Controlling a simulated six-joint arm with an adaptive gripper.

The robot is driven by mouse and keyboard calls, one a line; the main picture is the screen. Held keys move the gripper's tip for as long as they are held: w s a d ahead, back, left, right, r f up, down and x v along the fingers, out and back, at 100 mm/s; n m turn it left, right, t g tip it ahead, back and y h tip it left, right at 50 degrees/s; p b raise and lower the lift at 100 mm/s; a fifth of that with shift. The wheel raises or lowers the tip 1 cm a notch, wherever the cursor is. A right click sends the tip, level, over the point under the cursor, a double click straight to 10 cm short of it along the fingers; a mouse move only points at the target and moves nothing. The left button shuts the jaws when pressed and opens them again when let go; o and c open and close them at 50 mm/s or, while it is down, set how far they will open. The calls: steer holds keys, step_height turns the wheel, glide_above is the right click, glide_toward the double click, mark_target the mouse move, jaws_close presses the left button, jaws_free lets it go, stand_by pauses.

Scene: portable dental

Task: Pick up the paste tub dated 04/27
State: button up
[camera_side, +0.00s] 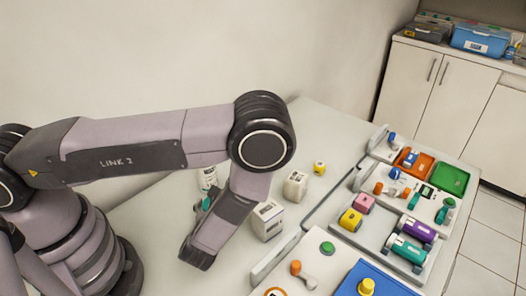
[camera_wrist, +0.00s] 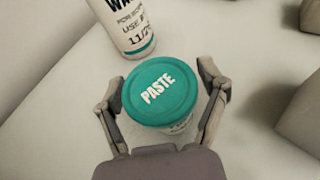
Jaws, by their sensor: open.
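A tub with a teal lid marked PASTE (camera_wrist: 160,92) stands upright on the table in the wrist view. Its side label is mostly hidden under the lid, so its date cannot be read. My gripper (camera_wrist: 160,105) is open, with one finger on each side of the tub; whether the fingers touch it I cannot tell. In the side view my gripper (camera_side: 200,250) points down at the table, and a small teal part of the tub (camera_side: 206,204) shows beside it. The rest is hidden behind my arm.
A white bottle with a date starting 11/2 (camera_wrist: 122,22) stands just beyond the tub; it also shows in the side view (camera_side: 208,178). Pale blocks (camera_side: 267,220) and (camera_side: 295,186) stand to the right. Panels with coloured parts (camera_side: 420,190) lie farther right.

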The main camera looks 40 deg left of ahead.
steer(key=shift+w+a+f, duration=0.25)
steer(key=shift+w+a, duration=0.15)
steer(key=shift+w, duration=0.05)
steer(key=c, duration=0.9)
steer(key=shift+r, duration=0.1)
steer(key=shift+c, duration=0.2)
